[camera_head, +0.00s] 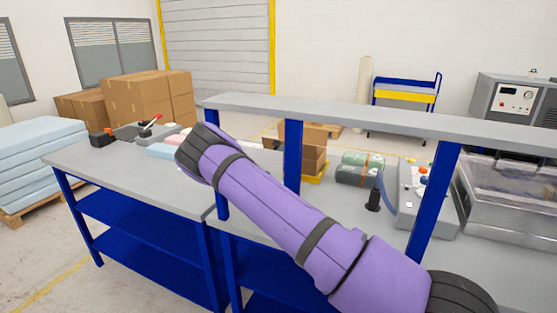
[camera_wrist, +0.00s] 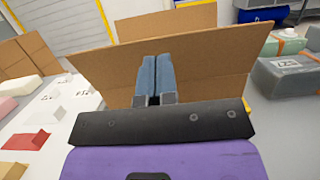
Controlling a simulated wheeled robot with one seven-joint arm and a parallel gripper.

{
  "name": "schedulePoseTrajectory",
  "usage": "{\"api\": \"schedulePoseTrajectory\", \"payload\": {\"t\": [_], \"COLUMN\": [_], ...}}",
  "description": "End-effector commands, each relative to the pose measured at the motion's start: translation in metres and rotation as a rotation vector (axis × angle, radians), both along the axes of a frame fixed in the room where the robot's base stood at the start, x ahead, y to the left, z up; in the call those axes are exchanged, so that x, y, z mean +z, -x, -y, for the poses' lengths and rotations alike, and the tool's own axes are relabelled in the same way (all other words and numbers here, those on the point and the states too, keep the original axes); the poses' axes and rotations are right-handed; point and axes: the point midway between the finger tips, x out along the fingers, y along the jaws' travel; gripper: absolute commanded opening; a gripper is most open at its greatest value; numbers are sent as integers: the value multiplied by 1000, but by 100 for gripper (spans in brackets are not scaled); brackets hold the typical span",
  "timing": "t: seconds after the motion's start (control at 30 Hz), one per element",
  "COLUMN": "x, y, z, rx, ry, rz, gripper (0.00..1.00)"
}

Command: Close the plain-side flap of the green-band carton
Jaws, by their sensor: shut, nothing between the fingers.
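In the wrist view, a brown cardboard carton stands ahead with a wide raised flap (camera_wrist: 215,58) facing me and another raised panel (camera_wrist: 165,24) behind it. No green band shows, so I cannot tell which carton or side this is. My gripper (camera_wrist: 154,62) is shut and empty, its blue-grey fingers side by side in front of the wide flap. I cannot tell whether they touch it. In the head view, a brown carton (camera_head: 313,160) beyond the blue post is probably the same one, partly hidden by the post and my purple arm. My gripper is hidden there.
A white sheet (camera_wrist: 68,105) with small coloured pieces lies left. In the head view, a blue post (camera_head: 293,150) and grey upper shelf (camera_head: 380,122) stand close to my arm. A grey control box (camera_head: 428,200) sits right.

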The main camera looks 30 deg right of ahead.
Motion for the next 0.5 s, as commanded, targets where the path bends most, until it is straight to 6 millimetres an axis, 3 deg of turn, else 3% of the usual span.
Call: {"api": "schedulePoseTrajectory", "payload": {"t": [0.2, 0.5], "x": [6, 7], "y": [-14, -18], "z": [18, 23], "rx": [0, 0], "ry": [0, 0], "rz": [0, -1], "gripper": [0, 0]}}
